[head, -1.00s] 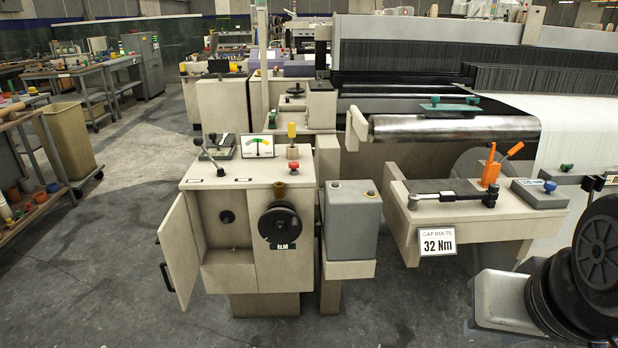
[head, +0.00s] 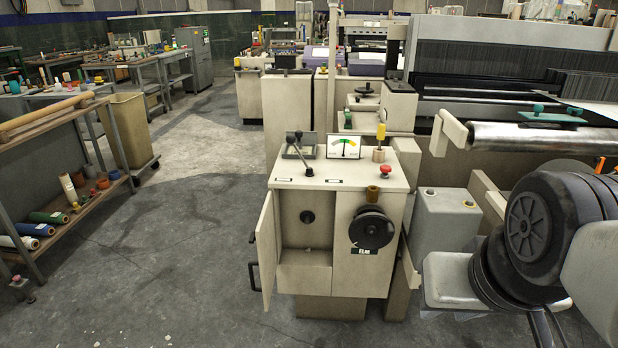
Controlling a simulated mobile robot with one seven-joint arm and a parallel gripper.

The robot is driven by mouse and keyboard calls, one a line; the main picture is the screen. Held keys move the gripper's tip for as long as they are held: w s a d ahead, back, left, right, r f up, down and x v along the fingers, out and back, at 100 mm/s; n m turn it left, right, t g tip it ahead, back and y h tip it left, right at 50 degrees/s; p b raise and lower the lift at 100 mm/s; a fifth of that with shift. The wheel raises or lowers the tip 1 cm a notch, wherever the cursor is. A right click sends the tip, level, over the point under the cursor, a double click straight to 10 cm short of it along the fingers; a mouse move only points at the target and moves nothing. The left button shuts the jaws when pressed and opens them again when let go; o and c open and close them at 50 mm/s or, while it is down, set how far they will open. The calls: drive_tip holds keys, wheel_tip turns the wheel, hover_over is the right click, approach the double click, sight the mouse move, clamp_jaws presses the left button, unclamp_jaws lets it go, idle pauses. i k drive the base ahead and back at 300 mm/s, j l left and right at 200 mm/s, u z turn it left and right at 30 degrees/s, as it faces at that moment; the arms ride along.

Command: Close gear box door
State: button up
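The gear box (head: 362,268) is a beige cabinet on the floor at the centre of the head view. Its door (head: 265,250) is hinged on the left of the opening and stands open, swung out towards me. A dark handle (head: 253,277) sits on the door's outer face. The open compartment (head: 304,235) shows a dark round knob on its back wall. My arm shows at the right edge.
A black handwheel (head: 371,228) sticks out of the cabinet front, right of the opening. A grey box (head: 443,222) stands to its right. A shelf cart (head: 65,195) with rolls stands at the left. The floor (head: 175,265) left of the door is clear.

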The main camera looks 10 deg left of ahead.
sight(265, 230)
drive_tip(key=i+j, duration=0.1)
drive_tip(key=j, duration=0.35)
drive_tip(key=i+j, duration=0.1)
drive_tip(key=j, duration=0.4)
drive_tip(key=i+j, duration=0.1)
drive_tip(key=j, duration=0.35)
drive_tip(key=i+j+u, duration=0.1)
drive_tip(key=j, duration=0.4)
